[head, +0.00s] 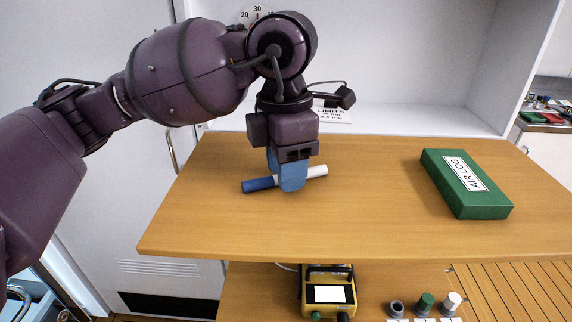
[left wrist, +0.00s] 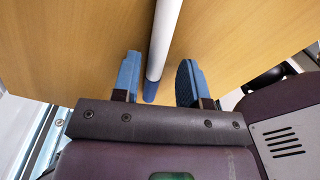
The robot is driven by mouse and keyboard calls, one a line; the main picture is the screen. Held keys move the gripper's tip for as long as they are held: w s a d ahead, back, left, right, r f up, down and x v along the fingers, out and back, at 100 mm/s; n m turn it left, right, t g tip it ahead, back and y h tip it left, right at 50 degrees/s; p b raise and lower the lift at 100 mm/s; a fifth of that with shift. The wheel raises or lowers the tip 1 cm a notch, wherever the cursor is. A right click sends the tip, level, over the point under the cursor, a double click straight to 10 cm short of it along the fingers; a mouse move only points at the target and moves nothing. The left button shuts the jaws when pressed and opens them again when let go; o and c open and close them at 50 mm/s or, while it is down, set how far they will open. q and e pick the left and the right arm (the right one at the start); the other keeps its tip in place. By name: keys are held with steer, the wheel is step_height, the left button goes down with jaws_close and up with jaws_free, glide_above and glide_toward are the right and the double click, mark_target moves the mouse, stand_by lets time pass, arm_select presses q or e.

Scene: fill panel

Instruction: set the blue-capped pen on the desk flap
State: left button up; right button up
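The blue-capped pen (head: 260,184) appears to lie on the wooden desk flap (head: 210,220), its blue end to the left and its white end to the right. My left gripper (head: 289,184) points down over the pen, and its blue fingers hide the pen's middle. In the left wrist view the pen (left wrist: 164,40) runs between the two fingers of the left gripper (left wrist: 158,75). The fingers are open, with a gap on each side of the pen. My right gripper is not in view.
A green AIR LOG box (head: 465,185) lies on the right of the flap. Below the front edge are a yellow device (head: 328,293) and several small capped items (head: 425,302). White cabinet walls stand behind. The flap between pen and box is clear.

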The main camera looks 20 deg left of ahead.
arm_select(q)
step_height(320, 180, up, 12)
steer(key=b, duration=0.1)
steer(key=shift+w+a, duration=0.15)
steer(key=shift+r, duration=0.1)
stand_by(0.4)
